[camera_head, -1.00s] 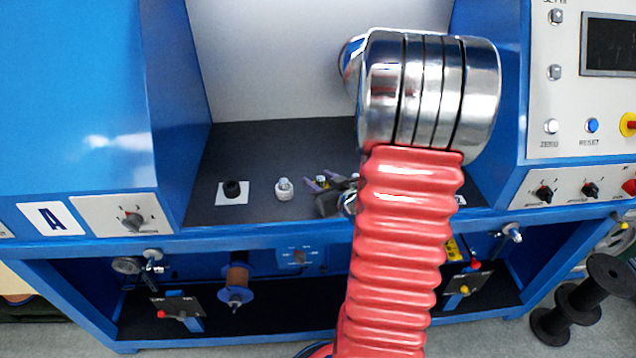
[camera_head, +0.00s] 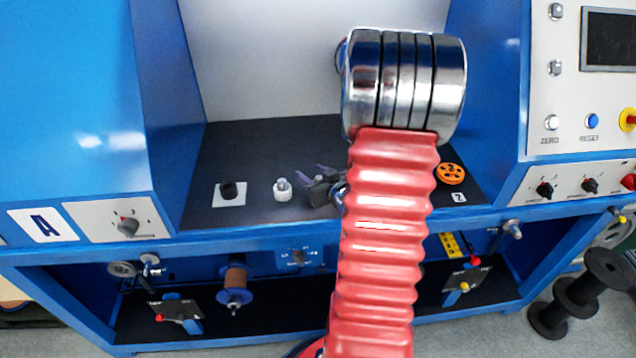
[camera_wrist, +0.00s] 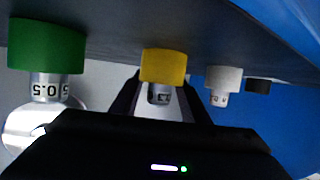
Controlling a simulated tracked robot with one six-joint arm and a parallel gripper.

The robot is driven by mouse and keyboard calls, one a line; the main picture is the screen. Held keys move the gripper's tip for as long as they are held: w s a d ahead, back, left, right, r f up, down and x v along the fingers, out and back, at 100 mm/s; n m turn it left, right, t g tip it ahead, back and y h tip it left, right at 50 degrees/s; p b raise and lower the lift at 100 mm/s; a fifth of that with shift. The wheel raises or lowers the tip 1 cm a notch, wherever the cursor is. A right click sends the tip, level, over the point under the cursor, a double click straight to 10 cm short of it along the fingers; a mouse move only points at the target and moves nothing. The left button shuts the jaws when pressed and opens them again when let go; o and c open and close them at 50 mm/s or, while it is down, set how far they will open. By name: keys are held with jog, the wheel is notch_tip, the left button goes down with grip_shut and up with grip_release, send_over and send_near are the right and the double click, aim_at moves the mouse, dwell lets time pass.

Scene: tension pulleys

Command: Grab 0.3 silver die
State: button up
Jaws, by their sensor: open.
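The wrist view appears upside down. In it a die with a yellow base (camera_wrist: 163,66) and a silver top (camera_wrist: 159,94) stands between the two fingers of my gripper (camera_wrist: 161,84). Its printed number is partly hidden and hard to read, perhaps 0.3. My gripper is open around it, with a finger on each side. In the head view my gripper (camera_head: 318,180) is low over the dark shelf, right of the white die (camera_head: 283,190), and the yellow die is hidden there.
In the wrist view a green-based die (camera_wrist: 46,46) marked 0.5 is at left, and the white die (camera_wrist: 222,78) is at right. In the head view a black die (camera_head: 229,190) stands at left and an orange wheel (camera_head: 451,173) at right. Blue cabinet walls flank the shelf.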

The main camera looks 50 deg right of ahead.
jog(key=shift+s, duration=0.1)
grip_shut()
dwell(0.5)
